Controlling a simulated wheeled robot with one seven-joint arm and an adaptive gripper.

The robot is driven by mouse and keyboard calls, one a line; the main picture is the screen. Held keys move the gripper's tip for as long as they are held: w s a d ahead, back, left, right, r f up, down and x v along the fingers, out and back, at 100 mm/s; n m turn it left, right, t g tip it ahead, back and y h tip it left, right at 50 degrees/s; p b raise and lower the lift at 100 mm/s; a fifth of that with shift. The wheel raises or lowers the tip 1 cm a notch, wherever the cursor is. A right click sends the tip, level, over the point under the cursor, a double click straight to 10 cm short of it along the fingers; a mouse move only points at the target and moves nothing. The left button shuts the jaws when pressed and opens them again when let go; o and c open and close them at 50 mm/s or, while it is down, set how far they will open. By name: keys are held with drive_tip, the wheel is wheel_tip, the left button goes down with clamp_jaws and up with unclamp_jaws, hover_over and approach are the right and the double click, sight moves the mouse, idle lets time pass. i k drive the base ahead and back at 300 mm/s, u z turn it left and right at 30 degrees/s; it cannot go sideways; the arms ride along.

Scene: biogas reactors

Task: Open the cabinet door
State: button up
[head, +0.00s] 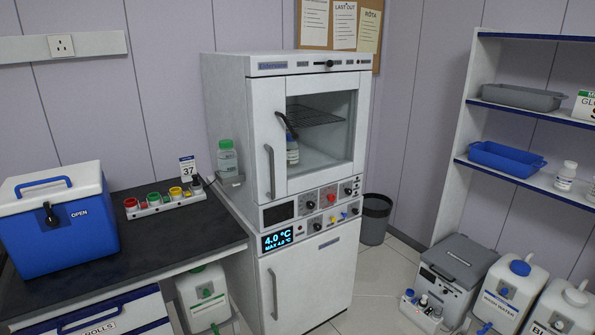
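A tall white cabinet (224,150) stands against the wall in the middle of the head view. Its upper door (265,110) looks shut. The door has a glass window and a vertical grey handle (270,172) on its left side. A curved black piece (287,124) sits at the window's left edge; I cannot tell what it is. Through the glass I see a wire shelf (316,116) and a bottle (292,150). A lower door (320,280) also looks shut, with its own vertical handle (273,294) on the left. My gripper is not in view.
A dark bench (150,245) at left holds a blue-and-white cooler box (60,225) and a rack of coloured caps (160,203). A small side shelf on the cabinet holds a green-capped bottle (227,160). A bin (375,219), canisters and shelving (450,190) stand at right. Some floor shows between.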

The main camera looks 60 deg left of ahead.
sight(266, 95)
drive_tip(key=u, duration=0.35)
drive_tip(key=i, duration=0.7)
drive_tip(key=u, duration=0.6)
